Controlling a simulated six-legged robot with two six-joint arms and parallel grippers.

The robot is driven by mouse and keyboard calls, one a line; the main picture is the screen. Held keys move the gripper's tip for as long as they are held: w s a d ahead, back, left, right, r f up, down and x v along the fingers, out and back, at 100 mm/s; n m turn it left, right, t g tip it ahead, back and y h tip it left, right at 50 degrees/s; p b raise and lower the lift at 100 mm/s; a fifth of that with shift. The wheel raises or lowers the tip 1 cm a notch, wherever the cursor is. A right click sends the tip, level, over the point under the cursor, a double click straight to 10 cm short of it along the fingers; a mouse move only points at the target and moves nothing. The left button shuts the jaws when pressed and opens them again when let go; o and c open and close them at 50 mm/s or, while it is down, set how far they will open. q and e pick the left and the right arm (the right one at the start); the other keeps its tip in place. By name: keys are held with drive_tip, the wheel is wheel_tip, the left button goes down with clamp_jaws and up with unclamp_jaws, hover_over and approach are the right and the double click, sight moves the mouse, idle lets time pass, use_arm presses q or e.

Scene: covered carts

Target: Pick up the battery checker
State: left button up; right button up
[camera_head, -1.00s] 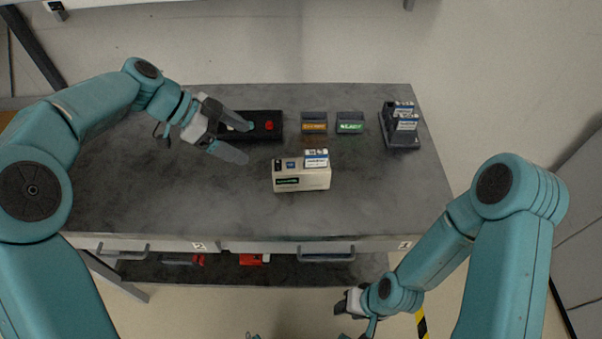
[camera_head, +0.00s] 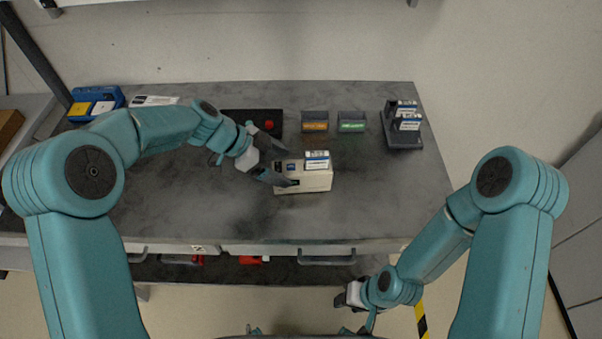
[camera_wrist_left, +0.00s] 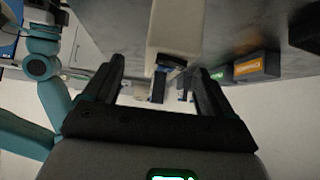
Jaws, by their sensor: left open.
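The battery checker (camera_head: 312,181) is a beige box on the grey tabletop, with a white and blue battery (camera_head: 317,160) on its top at the right. My left gripper (camera_head: 290,170) is open at the checker's left end, with its fingers reaching over that end. In the left wrist view the beige checker (camera_wrist_left: 175,28) lies ahead between the open fingers (camera_wrist_left: 158,75); whether they touch it I cannot tell. My right gripper (camera_head: 350,302) hangs low in front of the table, away from the checker, and its jaws are unclear.
An orange-labelled bin (camera_head: 315,122) and a green-labelled bin (camera_head: 351,122) stand behind the checker. A dark holder with batteries (camera_head: 403,136) is at the right. A black tray with a red part (camera_head: 269,125) and a blue device (camera_head: 97,101) are at the left. The front right tabletop is clear.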

sight(290, 165)
use_arm(q)
drive_tip(key=d+f+p, duration=0.1)
drive_tip(key=w+d+f, duration=0.1)
drive_tip(key=f, duration=0.1)
drive_tip(key=shift+w+d+p, duration=0.1)
drive_tip(key=shift+d+p, duration=0.25)
drive_tip(key=shift+p, duration=0.05)
drive_tip(key=shift+s+d+f, duration=0.15)
drive_tip(key=shift+s+d, duration=0.1)
drive_tip(key=shift+d, duration=0.05)
drive_tip(key=shift+w+a+f, duration=0.1)
drive_tip(key=shift+w, duration=0.1)
drive_tip(key=shift+c, duration=1)
drive_tip(key=c, duration=1)
drive_tip(key=shift+s, duration=0.1)
drive_tip(key=shift+c, duration=0.4)
drive_tip(key=shift+w+r, duration=0.2)
drive_tip(key=shift+r, duration=0.15)
wheel_tip(290, 165, up, 8)
drive_tip(key=shift+s+b, duration=0.1)
drive_tip(key=shift+b, duration=1.05)
drive_tip(key=shift+r, duration=0.8)
